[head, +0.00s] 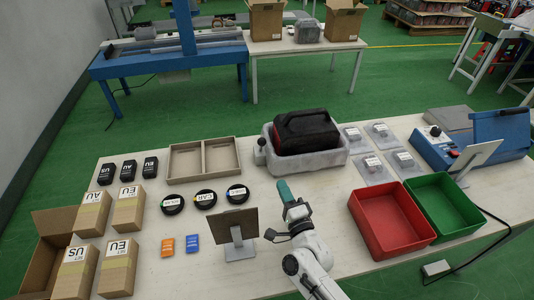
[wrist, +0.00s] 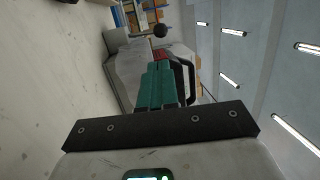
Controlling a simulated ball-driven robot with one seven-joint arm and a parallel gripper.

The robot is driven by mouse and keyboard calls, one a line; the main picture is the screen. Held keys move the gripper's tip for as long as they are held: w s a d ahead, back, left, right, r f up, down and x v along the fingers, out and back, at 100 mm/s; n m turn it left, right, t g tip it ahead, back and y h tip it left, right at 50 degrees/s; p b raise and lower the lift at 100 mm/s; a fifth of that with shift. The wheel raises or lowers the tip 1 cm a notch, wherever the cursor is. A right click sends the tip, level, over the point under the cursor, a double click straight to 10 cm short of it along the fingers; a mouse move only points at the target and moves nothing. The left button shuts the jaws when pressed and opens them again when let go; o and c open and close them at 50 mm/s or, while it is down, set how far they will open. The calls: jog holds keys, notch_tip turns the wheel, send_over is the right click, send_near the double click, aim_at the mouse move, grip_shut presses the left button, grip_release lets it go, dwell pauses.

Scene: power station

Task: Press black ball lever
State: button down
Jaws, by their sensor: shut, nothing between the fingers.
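The black ball lever (head: 262,142) stands at the left end of a pale grey fixture (head: 310,164), which holds a black case with a handle (head: 303,132). In the wrist view the ball (wrist: 160,30) shows beyond my fingertips, next to the grey fixture (wrist: 128,68). My gripper (head: 282,184) has teal fingers, shut and empty, pointing toward the fixture from the front. In the wrist view the fingers (wrist: 158,66) lie together. A gap shows between the fingertips and the ball; they do not appear to touch.
A tilted plate on a stand (head: 236,228) is left of my arm. Black discs (head: 206,199) and a divided tray (head: 203,157) lie left of the fixture. Red (head: 390,218) and green (head: 447,205) bins are to the right. A blue machine (head: 434,148) stands at far right.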

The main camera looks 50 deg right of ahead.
jog(key=b+x, duration=0.1)
jog(key=x, duration=1.3)
jog(key=shift+b, duration=0.35)
